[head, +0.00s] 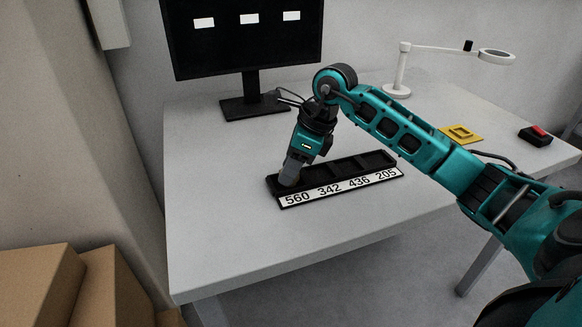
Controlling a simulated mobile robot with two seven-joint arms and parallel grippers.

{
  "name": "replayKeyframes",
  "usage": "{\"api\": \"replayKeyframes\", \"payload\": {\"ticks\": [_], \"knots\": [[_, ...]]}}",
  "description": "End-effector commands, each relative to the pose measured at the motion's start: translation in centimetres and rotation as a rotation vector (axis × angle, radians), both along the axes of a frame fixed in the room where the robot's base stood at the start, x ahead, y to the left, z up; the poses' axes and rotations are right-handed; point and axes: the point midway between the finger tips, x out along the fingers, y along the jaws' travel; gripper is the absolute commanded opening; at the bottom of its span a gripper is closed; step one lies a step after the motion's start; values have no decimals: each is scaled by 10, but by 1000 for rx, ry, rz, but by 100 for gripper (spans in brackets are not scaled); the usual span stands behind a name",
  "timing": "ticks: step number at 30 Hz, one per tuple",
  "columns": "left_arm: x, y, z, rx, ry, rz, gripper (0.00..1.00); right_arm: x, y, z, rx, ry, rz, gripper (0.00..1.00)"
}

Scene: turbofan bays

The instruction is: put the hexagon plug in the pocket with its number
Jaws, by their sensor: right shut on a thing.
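A black tray (399,172) lies on the table with a row of open pockets. A white strip on its front reads 560, 342, 436 and 205 from left to right. My right gripper (289,179) points down at the pocket above 560, at the tray's left end. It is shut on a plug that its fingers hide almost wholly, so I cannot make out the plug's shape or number. I cannot tell whether the plug is inside the pocket or just over it. The other pockets look empty. My left gripper is out of view.
A monitor (245,40) with three white panels stands at the back. A yellow plate (472,138), a black box with a red top (537,134) and a white magnifier lamp (398,88) are to the right. The table (215,220) is clear at left and front. Cardboard boxes (40,285) stand lower left.

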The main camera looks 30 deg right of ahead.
Motion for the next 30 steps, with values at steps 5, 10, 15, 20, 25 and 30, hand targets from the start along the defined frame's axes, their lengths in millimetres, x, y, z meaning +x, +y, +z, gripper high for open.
{"api": "replayKeyframes", "payload": {"ticks": [5,10,15,20,25,30], "knots": [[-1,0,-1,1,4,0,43,1,0,1,0,-4,-1,2],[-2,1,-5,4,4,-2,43,0,-1,-3,-1,-3,-1,2],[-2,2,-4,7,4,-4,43,0,0,-3,-1,-1,0,54],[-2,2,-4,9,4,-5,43,0,0,-3,-1,-1,0,65],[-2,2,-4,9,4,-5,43,0,0,-2,-1,-1,0,65],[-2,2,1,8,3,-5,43,-1,-4,10,-3,-3,-2,65]]}}
